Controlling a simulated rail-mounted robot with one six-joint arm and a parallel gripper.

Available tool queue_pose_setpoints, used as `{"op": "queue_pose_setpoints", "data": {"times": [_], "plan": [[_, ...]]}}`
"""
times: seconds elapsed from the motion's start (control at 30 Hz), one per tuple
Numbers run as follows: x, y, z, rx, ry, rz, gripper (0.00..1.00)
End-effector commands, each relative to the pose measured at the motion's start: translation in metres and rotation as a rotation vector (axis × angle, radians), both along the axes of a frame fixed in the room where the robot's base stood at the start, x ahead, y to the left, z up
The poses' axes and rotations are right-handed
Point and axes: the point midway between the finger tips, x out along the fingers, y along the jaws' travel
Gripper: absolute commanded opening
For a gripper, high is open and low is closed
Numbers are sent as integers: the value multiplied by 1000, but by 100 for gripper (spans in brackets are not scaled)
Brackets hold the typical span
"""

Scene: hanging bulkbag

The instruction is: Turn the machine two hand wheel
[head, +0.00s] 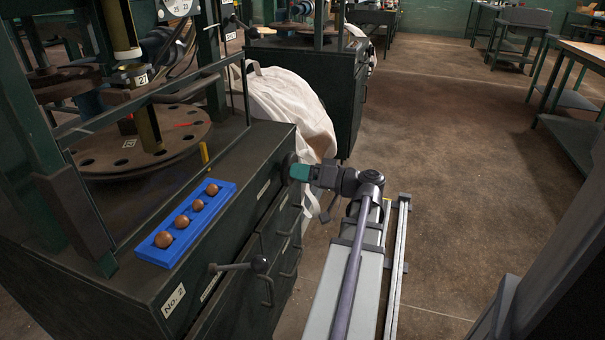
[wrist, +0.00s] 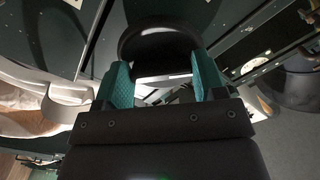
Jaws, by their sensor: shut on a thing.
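The hand wheel (head: 288,166) is a small dark round wheel on the right side of the green machine (head: 150,320) with the "No. 2" plate. My gripper (head: 300,172), with teal fingers, is at this wheel in the head view and hides part of it. In the wrist view, the wheel's dark curved rim (wrist: 165,42) lies between the two teal fingers of my gripper (wrist: 163,68). The fingers are shut on the rim. The wheel's turn angle cannot be read.
A crank lever with a black knob (head: 260,263) sticks out of the machine's side, nearer the camera. A blue tray (head: 150,252) with several copper balls lies on top. A white bulk bag (head: 290,105) hangs behind my gripper. The floor to the right is open.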

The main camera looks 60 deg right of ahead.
Motion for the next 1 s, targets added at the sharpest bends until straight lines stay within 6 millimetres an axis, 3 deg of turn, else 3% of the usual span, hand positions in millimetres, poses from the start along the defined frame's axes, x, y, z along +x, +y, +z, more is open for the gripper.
{"op": "queue_pose_setpoints", "data": {"times": [0.6, 1.0], "plan": [[-1, 1, 2, 532, 160, -2, 40], [-1, 2, 3, 713, 214, -2, 40]]}}
